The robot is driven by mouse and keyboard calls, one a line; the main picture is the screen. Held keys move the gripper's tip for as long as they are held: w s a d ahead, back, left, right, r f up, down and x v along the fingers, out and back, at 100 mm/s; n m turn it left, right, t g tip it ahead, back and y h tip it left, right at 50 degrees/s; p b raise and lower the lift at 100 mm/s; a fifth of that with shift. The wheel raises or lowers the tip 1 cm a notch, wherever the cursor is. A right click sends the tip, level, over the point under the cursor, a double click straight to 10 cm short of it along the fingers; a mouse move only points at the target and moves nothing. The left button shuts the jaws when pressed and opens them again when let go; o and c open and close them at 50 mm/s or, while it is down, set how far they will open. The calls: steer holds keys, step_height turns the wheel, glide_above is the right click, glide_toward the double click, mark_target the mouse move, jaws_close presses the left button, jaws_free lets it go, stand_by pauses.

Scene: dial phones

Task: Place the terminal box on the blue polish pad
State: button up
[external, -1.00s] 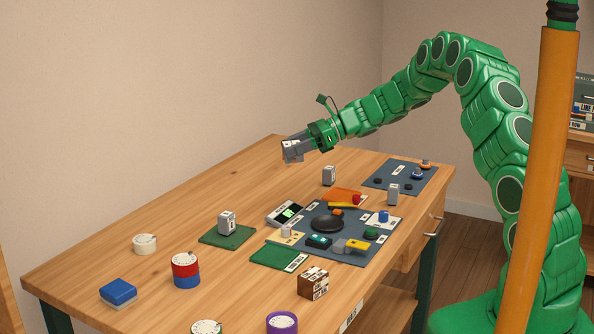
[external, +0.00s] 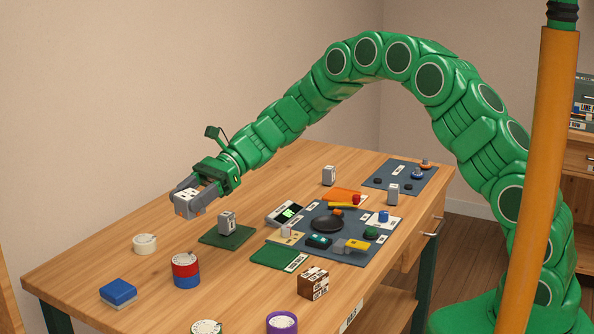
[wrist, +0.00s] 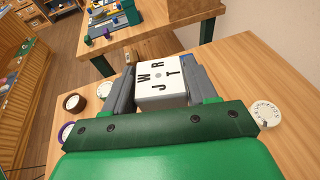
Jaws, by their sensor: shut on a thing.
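My gripper (external: 190,202) is shut on the terminal box (external: 184,203), a grey box with a white face. In the wrist view the box (wrist: 160,76) sits between the two grey fingers, its white face showing black letters. The box is held in the air above the left rear part of the table. The blue polish pad (external: 118,290), a blue-topped block with a grey lower part, lies at the table's left front, to the lower left of my gripper. Nothing rests on the pad.
A similar grey box (external: 227,223) stands on a green mat (external: 215,238). A dark mat (external: 335,253) with several parts lies to the right. Bare wood surrounds the pad.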

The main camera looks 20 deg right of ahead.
steer(key=s+a+n+g+h, duration=0.25)
steer(key=s+a, duration=0.35)
steer(key=s, duration=0.6)
glide_above(118, 287)
steer(key=shift+y, duration=0.35)
steer(key=shift+s+d+f, duration=0.1)
steer(key=shift+d+f, duration=0.05)
steer(key=shift+f, duration=1.25)
steer(key=shift+d+f, duration=0.15)
steer(key=shift+f, duration=1.2)
steer(key=shift+s+d+f, duration=0.1)
steer(key=shift+d+f, duration=0.05)
steer(key=shift+f, duration=1.25)
steer(key=shift+w+a+f, duration=0.25)
steer(key=shift+a+f, duration=0.1)
steer(key=shift+f, duration=1.75)
steer(key=shift+f, duration=0.15)
steer(key=o, duration=1.1)
steer(key=shift+c, duration=0.2)
